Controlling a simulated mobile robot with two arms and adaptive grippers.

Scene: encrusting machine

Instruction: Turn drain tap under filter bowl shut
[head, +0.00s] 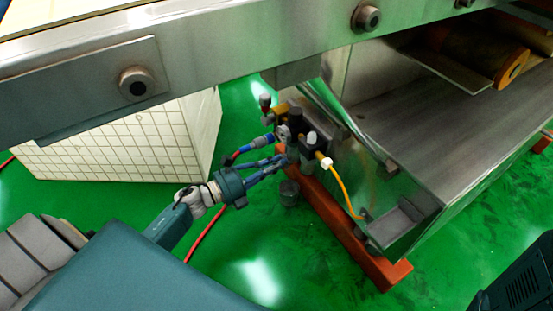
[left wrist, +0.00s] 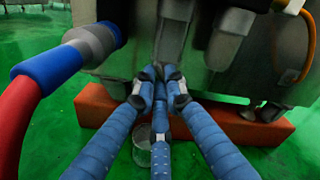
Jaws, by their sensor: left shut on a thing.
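The air filter unit (head: 298,138) is mounted at the end of the steel machine, with a gauge and dark bowls. In the left wrist view a grey filter bowl (left wrist: 174,28) hangs just above my fingertips. My left gripper (head: 287,159) reaches in from the left, under the unit. In the left wrist view its blue fingers (left wrist: 160,76) converge with their dark tips close together at the bottom of the bowl. They are shut on the small drain tap there, which the tips mostly hide; its angle cannot be told. My right gripper is out of view.
A red hose with a blue fitting (left wrist: 58,72) runs close to the left of my fingers. A small grey cup (head: 289,193) stands below the unit. An orange base beam (head: 345,232) and yellow hose (head: 340,184) lie to the right. The steel frame (head: 230,62) crosses above.

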